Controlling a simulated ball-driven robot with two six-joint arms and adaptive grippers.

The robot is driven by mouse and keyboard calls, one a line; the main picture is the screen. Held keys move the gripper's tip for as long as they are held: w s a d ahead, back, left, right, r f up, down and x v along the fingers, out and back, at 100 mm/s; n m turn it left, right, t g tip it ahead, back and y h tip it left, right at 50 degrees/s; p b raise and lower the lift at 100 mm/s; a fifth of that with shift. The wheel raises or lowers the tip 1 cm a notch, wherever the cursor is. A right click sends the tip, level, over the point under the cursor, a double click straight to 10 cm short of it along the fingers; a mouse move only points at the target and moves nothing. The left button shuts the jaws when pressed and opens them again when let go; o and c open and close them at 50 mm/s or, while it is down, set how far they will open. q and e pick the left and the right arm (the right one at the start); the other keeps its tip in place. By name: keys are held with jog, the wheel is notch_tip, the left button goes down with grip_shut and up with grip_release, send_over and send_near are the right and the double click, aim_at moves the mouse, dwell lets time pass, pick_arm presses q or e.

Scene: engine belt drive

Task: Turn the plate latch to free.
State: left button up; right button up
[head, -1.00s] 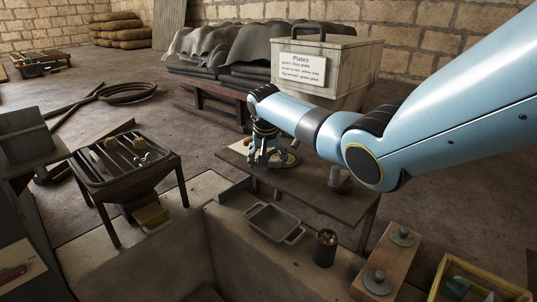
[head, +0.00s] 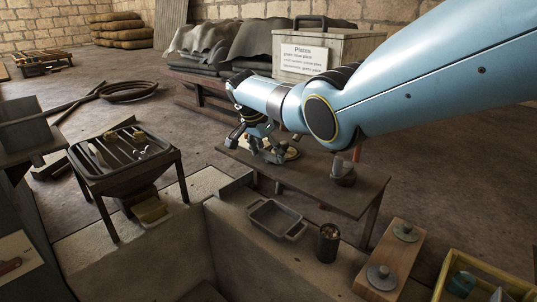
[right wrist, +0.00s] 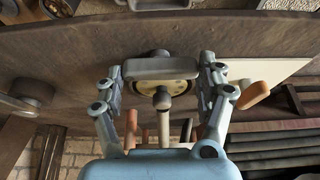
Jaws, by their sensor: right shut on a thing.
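My right gripper (head: 260,148) is down at the low wooden bench (head: 325,190), beside a pale round plate (head: 291,154). In the right wrist view its two fingers (right wrist: 161,88) stand on either side of a grey bar-shaped latch (right wrist: 160,68), which lies across a yellowish disc (right wrist: 178,88) with a central knob. The gripper is shut on the latch. The contact at the fingertips is partly hidden in the head view. My left gripper is out of view.
A box labelled Plates (head: 330,50) stands behind the bench. A grey metal pan (head: 277,218), a dark can (head: 328,243) and a wooden block with two knobs (head: 390,260) are in front. A tray stand (head: 125,155) is at left.

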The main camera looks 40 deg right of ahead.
dwell(0.4)
jog(key=o, duration=1.2)
jog(key=v, duration=1.2)
jog(key=shift+w, duration=0.1)
